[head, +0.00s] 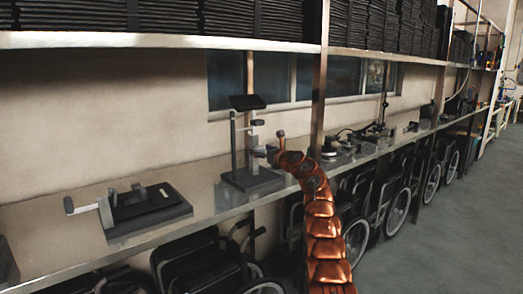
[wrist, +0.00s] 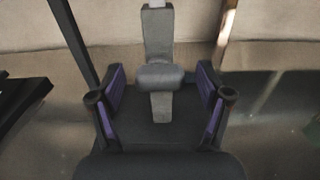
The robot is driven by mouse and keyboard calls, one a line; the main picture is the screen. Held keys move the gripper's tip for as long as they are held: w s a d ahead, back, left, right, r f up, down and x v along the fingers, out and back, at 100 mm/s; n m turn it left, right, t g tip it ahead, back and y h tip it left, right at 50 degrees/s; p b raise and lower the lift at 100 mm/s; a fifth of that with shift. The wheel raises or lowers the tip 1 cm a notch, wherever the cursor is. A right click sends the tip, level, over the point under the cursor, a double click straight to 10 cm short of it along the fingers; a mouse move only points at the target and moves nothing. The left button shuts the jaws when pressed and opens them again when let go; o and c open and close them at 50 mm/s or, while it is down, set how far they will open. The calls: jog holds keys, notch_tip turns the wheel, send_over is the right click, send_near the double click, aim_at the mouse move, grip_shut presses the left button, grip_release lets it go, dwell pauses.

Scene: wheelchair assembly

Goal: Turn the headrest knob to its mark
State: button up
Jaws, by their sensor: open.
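The headrest stand has a dark headrest pad (head: 247,102) on a grey upright post (head: 253,130) above a dark base block (head: 250,180). In the wrist view, a rounded grey knob (wrist: 160,77) sits on the front of the post (wrist: 158,35). My gripper (head: 264,151) is at the post, at about knob height. In the wrist view its fingers (wrist: 162,85) are open, one on each side of the knob, with a gap on both sides. The knob is hidden by my gripper in the head view. I cannot make out a mark.
The stand is on a long metal shelf (head: 195,182). A thin dark rod (wrist: 75,40) rises left of the post. A dark fixture with a grey handle (head: 145,207) lies to the left. A shelf upright (head: 319,95) stands to the right. Wheelchairs (head: 205,262) are below.

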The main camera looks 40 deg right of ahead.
jog(key=c, duration=1.2)
jog(key=shift+o, duration=0.2)
